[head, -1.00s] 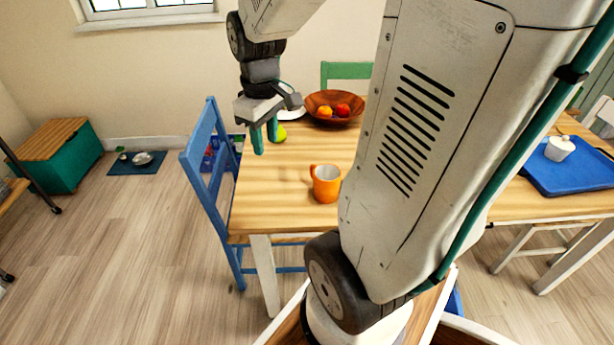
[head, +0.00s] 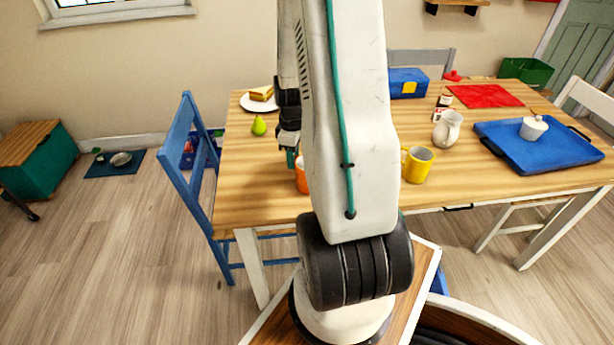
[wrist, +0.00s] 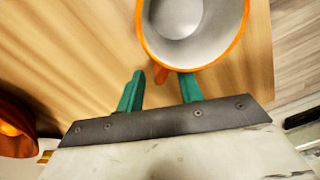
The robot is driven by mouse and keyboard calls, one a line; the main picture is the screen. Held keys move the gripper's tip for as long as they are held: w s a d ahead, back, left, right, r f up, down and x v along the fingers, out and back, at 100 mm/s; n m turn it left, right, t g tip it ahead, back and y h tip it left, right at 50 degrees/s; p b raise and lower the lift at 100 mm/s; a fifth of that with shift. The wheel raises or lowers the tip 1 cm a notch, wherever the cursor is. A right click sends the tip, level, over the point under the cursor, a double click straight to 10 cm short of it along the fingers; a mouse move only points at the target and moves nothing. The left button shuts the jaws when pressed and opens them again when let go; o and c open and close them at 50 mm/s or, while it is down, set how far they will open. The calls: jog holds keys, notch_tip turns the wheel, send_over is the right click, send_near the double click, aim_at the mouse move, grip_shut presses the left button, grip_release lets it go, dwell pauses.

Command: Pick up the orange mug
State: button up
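The orange mug (head: 301,179) stands on the wooden table (head: 250,190), mostly hidden behind my arm in the head view. In the wrist view the mug (wrist: 195,52) is at the top, seen from above, with a pale grey inside that looks empty. A bit of its orange handle (wrist: 160,75) points towards my gripper. My gripper (wrist: 160,85) is open, with its two green fingers apart and the handle's end near the gap between them. It is close beside the mug; I cannot tell whether they touch. In the head view my gripper (head: 291,158) is partly hidden.
A yellow mug (head: 417,165) stands right of my arm, with a white jug (head: 447,128) and a blue tray (head: 545,158) beyond. A green pear (head: 258,127) and a sandwich plate (head: 247,104) are at the left. A reddish-brown bowl (wrist: 18,140) shows in the wrist view.

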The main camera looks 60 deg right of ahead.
notch_tip(320, 180, down, 4)
jog(key=shift+w+r, duration=0.15)
grip_shut()
dwell(0.3)
